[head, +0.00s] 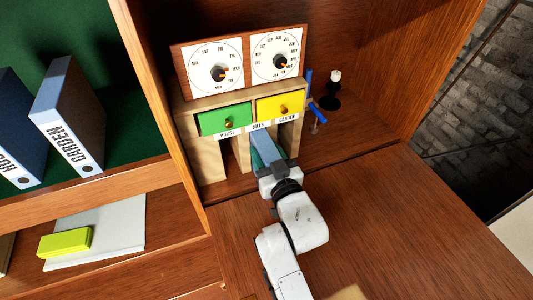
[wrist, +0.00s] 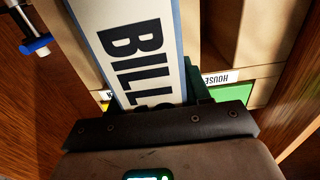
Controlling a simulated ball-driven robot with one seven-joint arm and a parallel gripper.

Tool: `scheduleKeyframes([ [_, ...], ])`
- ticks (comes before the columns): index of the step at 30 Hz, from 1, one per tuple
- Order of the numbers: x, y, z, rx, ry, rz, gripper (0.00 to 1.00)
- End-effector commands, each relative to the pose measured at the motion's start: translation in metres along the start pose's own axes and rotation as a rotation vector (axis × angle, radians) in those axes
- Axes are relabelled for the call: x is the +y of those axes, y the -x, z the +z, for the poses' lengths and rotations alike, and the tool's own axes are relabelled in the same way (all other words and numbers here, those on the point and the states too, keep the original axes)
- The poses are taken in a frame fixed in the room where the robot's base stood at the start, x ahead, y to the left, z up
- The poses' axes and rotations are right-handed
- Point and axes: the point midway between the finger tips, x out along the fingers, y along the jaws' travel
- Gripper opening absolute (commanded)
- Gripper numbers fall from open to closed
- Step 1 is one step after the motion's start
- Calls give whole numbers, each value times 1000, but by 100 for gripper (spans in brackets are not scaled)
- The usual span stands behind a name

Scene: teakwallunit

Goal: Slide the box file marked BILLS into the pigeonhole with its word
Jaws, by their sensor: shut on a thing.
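The BILLS box file (head: 264,147) is blue with a pale spine. Its spine fills the middle of the wrist view (wrist: 135,45), with the last letters partly hidden by my gripper. My gripper (head: 275,170) is shut on the box file. The file lines up with the middle pigeonhole, under the BILLS label (head: 261,126). Its far end appears to be at or inside that opening; how deep I cannot tell. The HOUSE label (head: 227,134) is to its left and the GARDEN label (head: 287,119) to its right.
Above the pigeonholes are a green drawer (head: 225,119), a yellow drawer (head: 280,106) and two dials (head: 219,74). A black stand with a white top (head: 333,90) and a blue-handled item (head: 315,110) stand to the right. GARDEN (head: 70,115) and HOUSE (head: 20,130) files stand at left.

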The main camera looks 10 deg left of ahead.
Motion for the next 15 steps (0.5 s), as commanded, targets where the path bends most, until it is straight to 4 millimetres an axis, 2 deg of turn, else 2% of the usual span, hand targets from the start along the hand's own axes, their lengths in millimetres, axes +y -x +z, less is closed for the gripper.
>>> scheduleKeyframes([
  [15,0,-6,-1,4,1,0,6],
])
